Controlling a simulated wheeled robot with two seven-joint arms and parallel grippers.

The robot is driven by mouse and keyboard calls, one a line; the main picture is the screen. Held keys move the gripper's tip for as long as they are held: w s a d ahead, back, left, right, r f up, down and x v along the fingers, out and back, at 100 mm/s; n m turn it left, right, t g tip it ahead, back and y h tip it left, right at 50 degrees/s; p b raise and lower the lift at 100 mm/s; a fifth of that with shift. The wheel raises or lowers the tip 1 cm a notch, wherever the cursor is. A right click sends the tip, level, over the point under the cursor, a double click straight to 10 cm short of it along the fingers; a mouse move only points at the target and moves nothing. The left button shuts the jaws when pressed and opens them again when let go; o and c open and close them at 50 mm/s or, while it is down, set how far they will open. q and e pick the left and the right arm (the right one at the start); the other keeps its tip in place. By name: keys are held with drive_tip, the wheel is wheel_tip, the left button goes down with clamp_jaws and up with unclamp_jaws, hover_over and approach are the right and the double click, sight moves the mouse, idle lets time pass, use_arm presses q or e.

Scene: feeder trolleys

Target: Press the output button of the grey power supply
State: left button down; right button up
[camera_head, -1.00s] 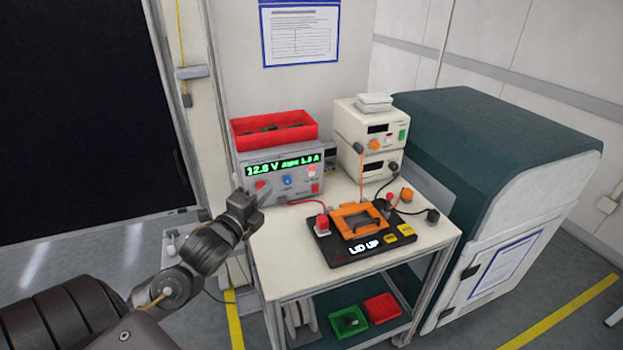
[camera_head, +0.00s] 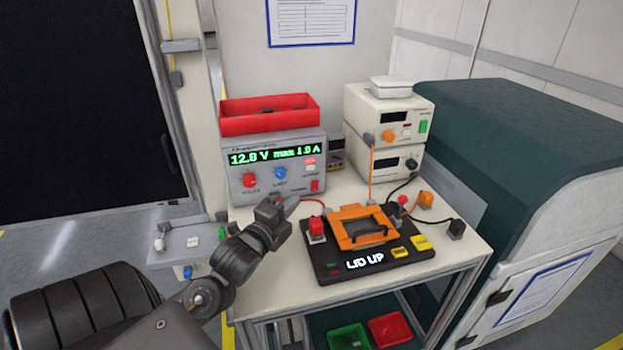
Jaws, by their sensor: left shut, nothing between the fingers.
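The grey power supply (camera_head: 240,181) stands at the back left of the trolley top. Its green display reads 12.0 V max 1.0 A. Its front has a red knob (camera_head: 249,180), a blue knob (camera_head: 280,173), a pale button (camera_head: 310,168) under a small red-lit label, and a red switch (camera_head: 314,185). Which of these is the output button is too small to read. My left gripper (camera_head: 290,203) is shut and empty, just in front of the supply's lower front, apart from the pale button. My right gripper is not in view.
A red bin (camera_head: 268,121) sits on the supply. A black fixture (camera_head: 330,268) with an orange lid (camera_head: 362,240) and a "LID UP" display lies to the right, with cables around it. Cream instruments (camera_head: 365,118) are stacked behind. A green cabinet (camera_head: 510,150) stands at right.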

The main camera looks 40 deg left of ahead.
use_arm(q)
drive_tip(key=p, duration=0.2)
approach(315, 168)
drive_tip(key=w+d, duration=0.2)
drive_tip(key=w, duration=0.2)
drive_tip(key=shift+w+a+r+p, duration=0.1)
drive_tip(key=shift+w+a+p, duration=0.3)
drive_tip(key=shift+a, duration=0.35)
drive_tip(key=shift+w+a+p, duration=0.25)
drive_tip(key=shift+w+a, duration=0.2)
drive_tip(key=shift+a, duration=0.3)
